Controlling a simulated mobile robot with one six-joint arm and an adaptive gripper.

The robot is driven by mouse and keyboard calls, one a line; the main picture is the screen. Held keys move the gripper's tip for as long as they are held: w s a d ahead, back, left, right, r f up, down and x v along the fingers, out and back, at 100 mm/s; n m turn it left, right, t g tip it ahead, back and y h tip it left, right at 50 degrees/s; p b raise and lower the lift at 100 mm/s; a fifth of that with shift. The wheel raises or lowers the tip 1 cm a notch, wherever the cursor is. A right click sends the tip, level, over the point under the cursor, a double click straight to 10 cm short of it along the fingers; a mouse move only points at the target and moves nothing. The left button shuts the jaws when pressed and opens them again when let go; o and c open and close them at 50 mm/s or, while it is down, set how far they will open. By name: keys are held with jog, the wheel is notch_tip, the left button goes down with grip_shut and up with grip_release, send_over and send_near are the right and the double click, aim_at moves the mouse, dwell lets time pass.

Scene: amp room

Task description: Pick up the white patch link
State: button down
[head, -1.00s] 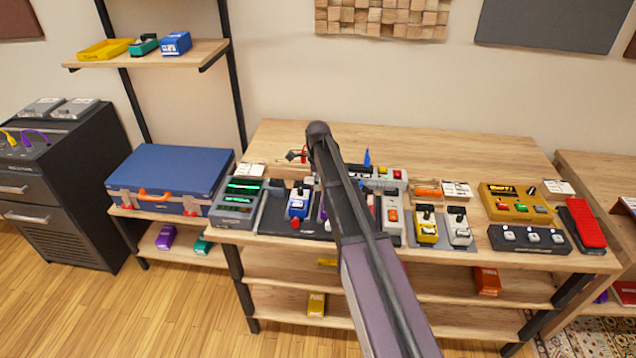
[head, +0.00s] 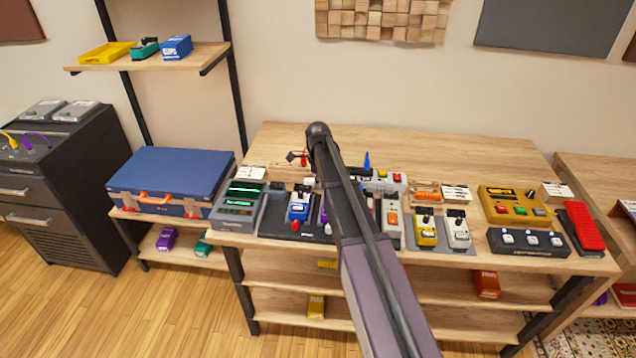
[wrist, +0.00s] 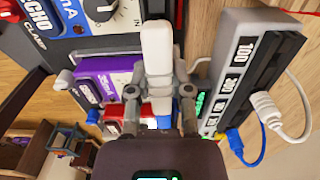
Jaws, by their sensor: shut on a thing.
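The white patch link (wrist: 157,50) is an upright, pale white piece in the middle of the wrist view. My gripper (wrist: 159,98) is shut on it, one grey finger on each side of its lower part. Its upper part stands out beyond the fingers, beside the pedals and the grey power unit. Whether it still touches anything beneath it cannot be told. In the head view my arm covers most of the gripper and the link.
In the wrist view a purple pedal (wrist: 100,76) lies left, and a grey power unit (wrist: 235,70) with white and blue plugs stands close on the right.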

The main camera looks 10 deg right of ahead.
notch_tip(320, 180, up, 3)
jog(key=p, duration=0.3)
jog(key=shift+r, duration=0.2)
jog(key=s+d+r+p, duration=0.1)
jog(key=s+d, duration=0.1)
jog(key=s, duration=1.3)
jog(key=shift+s+d, duration=0.2)
jog(key=shift+s, duration=0.2)
jog(key=shift+s, duration=0.2)
